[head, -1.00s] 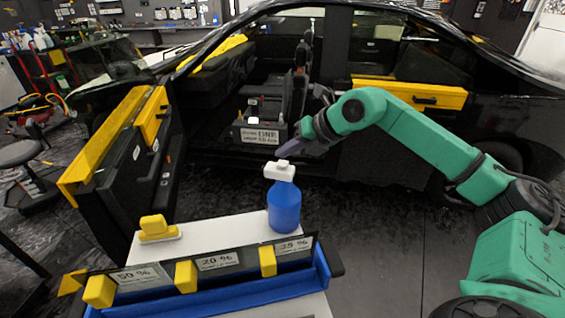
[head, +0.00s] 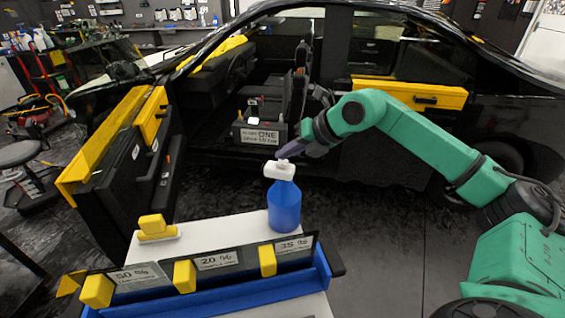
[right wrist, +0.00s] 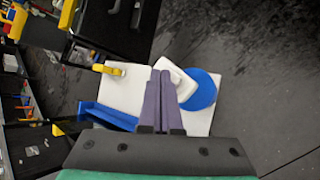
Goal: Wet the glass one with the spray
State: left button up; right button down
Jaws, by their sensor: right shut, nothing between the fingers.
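A blue spray bottle (head: 284,207) with a white spray head (head: 280,170) stands upright on the white cart top (head: 215,233). My right gripper (head: 284,154) is shut and empty, its fingertips just above and behind the spray head; I cannot tell whether they touch it. In the right wrist view the closed fingers (right wrist: 161,85) lie beside the white head, with the blue bottle (right wrist: 203,90) to their right. The glass marked ONE is not clearly seen; a sign reading ONE (head: 260,136) stands in the car's door opening. My left gripper is not in view.
A yellow-handled tool (head: 156,228) lies on the cart's left side. Film pieces labelled 50 %, 20 % and 35 % (head: 220,260) stand in the blue front tray (head: 325,272). The black car's open door (head: 120,165) is at left.

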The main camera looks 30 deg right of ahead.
aim_at(286, 164)
jog(key=shift+f+b, duration=0.5)
jog(key=shift+f, duration=0.05)
dwell(0.5)
jog(key=shift+r+p, duration=0.85)
jog(key=shift+r, duration=0.15)
notch_tip(286, 164, up, 5)
jog(key=p, duration=0.4)
jog(key=shift+r, duration=0.1)
dwell(0.6)
